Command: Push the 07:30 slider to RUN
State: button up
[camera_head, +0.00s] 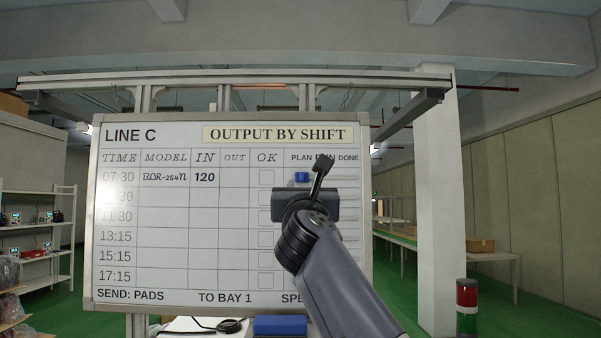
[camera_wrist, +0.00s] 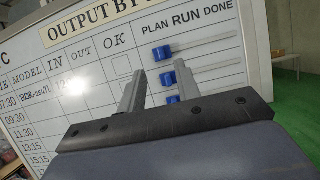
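The 07:30 slider is a small blue block (camera_head: 301,177) on the top track of the LINE C board (camera_head: 240,133), below the PLAN label. It also shows in the wrist view as the uppermost blue block (camera_wrist: 160,53), below PLAN and left of RUN. My gripper (camera_head: 322,170) is in front of the board, just right of the slider in the head view; one finger stands out clearly there. In the wrist view my gripper (camera_wrist: 157,68) has its two fingers apart, with nothing held between them. Contact with the slider or board cannot be told.
Two more blue sliders, the second-row one (camera_wrist: 168,79) and the third-row one (camera_wrist: 173,100), sit below on the PLAN side. My arm hides the lower tracks in the head view. A blue block (camera_head: 280,325) lies below the board. A pillar (camera_head: 437,220) stands at right.

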aim_at(303, 174)
jog(key=p+x, duration=0.3)
jog(key=x, duration=0.3)
jog(key=shift+r, duration=0.25)
jog(key=shift+p+x, duration=0.6)
jog(key=shift+x, duration=0.3)
jog(key=shift+w+f, duration=0.1)
jog(key=shift+f, duration=0.1)
grip_shut()
